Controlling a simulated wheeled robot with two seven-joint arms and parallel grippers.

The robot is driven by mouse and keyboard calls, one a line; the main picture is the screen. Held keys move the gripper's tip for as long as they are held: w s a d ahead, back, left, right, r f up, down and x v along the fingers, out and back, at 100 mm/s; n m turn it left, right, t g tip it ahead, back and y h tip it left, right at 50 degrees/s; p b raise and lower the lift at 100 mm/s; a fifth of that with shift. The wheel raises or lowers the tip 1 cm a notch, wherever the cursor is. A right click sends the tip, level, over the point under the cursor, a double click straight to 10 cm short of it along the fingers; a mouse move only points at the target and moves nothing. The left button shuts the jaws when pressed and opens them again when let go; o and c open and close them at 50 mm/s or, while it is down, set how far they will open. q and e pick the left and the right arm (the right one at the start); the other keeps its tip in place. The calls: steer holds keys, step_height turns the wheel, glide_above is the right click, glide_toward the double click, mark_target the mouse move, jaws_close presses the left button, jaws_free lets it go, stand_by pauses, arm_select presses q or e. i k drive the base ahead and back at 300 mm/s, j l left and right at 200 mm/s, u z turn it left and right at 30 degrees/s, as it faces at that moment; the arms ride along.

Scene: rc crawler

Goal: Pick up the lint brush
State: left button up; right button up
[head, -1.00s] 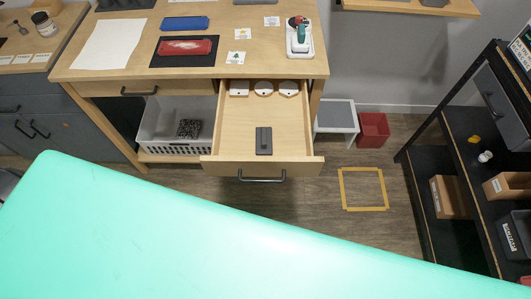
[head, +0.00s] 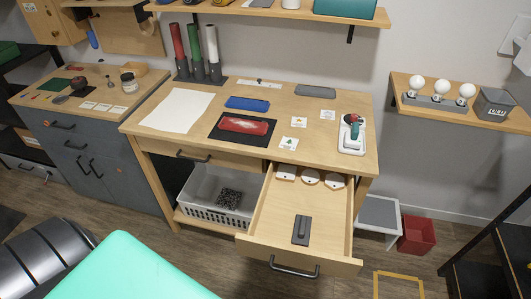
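No thing in the head view is plainly marked as the lint brush. A dark grey flat piece with a raised ridge (head: 301,230), which could be it, lies in the open drawer (head: 272,228) of the wooden workbench. A red oblong thing (head: 243,125) lies on a black mat on the bench top, with a blue flat thing (head: 247,103) behind it. Neither of my grippers is in view.
Three white-topped pieces (head: 311,177) sit at the back of the drawer. A grey basket (head: 205,195) stands under the bench; a red bin (head: 416,235) is right of it. A large turquoise surface (head: 125,275) fills the lower left, near a black ribbed thing (head: 45,265).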

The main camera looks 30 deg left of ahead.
mark_target(301, 231)
steer(key=j+z, duration=0.25)
steer(key=j, duration=0.15)
steer(key=k+j+z, duration=0.1)
steer(key=j+z, duration=0.15)
steer(key=k+j+z, duration=0.2)
steer(key=j, duration=0.3)
steer(key=j+z, duration=0.25)
steer(key=k+j+z, duration=0.25)
steer(key=j, duration=0.2)
steer(key=i, duration=0.1)
